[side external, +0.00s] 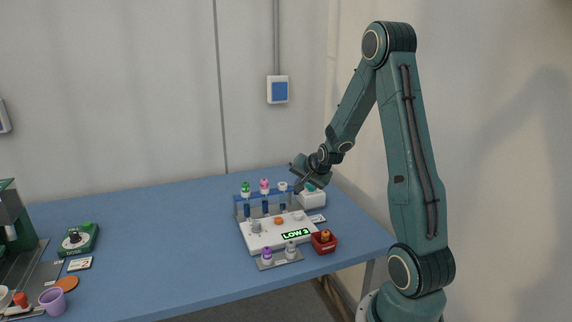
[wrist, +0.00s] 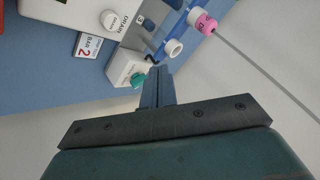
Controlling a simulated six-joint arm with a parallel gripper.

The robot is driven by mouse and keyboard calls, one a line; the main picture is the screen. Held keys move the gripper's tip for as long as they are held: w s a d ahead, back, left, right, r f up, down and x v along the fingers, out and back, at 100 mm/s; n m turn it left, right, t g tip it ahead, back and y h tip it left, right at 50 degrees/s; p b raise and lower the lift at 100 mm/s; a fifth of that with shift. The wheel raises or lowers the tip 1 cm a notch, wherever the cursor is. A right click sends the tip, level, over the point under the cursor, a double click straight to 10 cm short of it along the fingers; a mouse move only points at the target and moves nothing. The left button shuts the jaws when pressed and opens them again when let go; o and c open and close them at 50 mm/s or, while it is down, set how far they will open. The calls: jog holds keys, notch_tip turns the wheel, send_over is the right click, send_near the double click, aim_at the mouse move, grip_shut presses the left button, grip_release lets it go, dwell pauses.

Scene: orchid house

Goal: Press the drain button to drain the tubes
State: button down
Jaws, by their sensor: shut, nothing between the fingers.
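The white unit (side external: 262,236) stands on the blue table with a lit display reading "LOW 3". The rack (side external: 240,207) behind the unit holds tubes with a green cap (side external: 245,187), a pink cap (side external: 264,184) and a white cap (side external: 283,186). The pink cap (wrist: 207,25) and white cap (wrist: 174,48) also show in the wrist view. My gripper (side external: 296,182) is shut and empty, above the table near the rack's right end. Its fingers (wrist: 158,75) are apart from the DRAIN button.
A small white box (side external: 313,202) with a teal button (wrist: 138,80) stands close by my fingers. A "BAR 2" card (wrist: 88,46) lies near it.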

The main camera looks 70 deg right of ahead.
aim_at(300, 216)
jog(key=shift+f, duration=0.15)
jog(key=shift+f, duration=4.2)
jog(key=shift+f, duration=0.95)
jog(key=shift+r, duration=0.1)
dwell(0.4)
jog(key=shift+r, duration=0.8)
jog(key=shift+r, duration=0.15)
jog(key=shift+r, duration=2.4)
